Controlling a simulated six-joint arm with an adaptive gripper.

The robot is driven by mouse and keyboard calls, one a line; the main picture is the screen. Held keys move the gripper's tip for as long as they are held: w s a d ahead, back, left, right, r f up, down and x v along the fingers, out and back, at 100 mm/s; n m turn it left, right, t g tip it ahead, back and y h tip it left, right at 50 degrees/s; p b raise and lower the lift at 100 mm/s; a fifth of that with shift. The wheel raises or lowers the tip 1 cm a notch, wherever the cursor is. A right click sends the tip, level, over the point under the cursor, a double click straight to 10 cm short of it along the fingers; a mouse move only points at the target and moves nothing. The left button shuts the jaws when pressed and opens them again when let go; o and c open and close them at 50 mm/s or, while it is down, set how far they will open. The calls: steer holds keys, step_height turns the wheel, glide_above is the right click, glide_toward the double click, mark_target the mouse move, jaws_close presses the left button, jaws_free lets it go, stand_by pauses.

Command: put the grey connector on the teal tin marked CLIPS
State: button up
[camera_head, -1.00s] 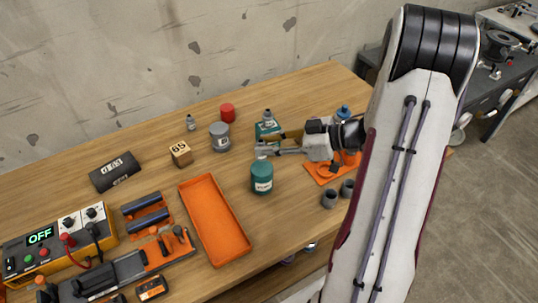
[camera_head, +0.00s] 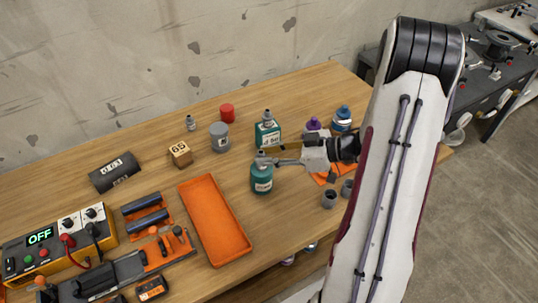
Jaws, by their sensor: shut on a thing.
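The teal tin (camera_head: 262,184) stands upright on the wooden bench right of the orange tray; its pale label is too small to read. My gripper (camera_head: 266,161) reaches in from the right, directly over the tin's top. It is shut on a small grey piece, seemingly the grey connector (camera_head: 261,155), partly hidden by the fingers. The connector is at the tin's lid, but I cannot tell whether it touches the lid or is just above it.
A teal box-shaped container (camera_head: 267,134) stands close behind my gripper. The orange tray (camera_head: 214,220) lies left. Grey cups (camera_head: 329,199) and a blue bottle (camera_head: 342,118) are on the right.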

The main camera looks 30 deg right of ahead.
steer(key=shift+f, duration=0.25)
steer(key=o, duration=1.1)
steer(key=shift+r, duration=0.1)
steer(key=shift+d+r, duration=0.1)
steer(key=v, duration=1.1)
steer(key=shift+s+d, duration=0.25)
steer(key=shift+s, duration=0.1)
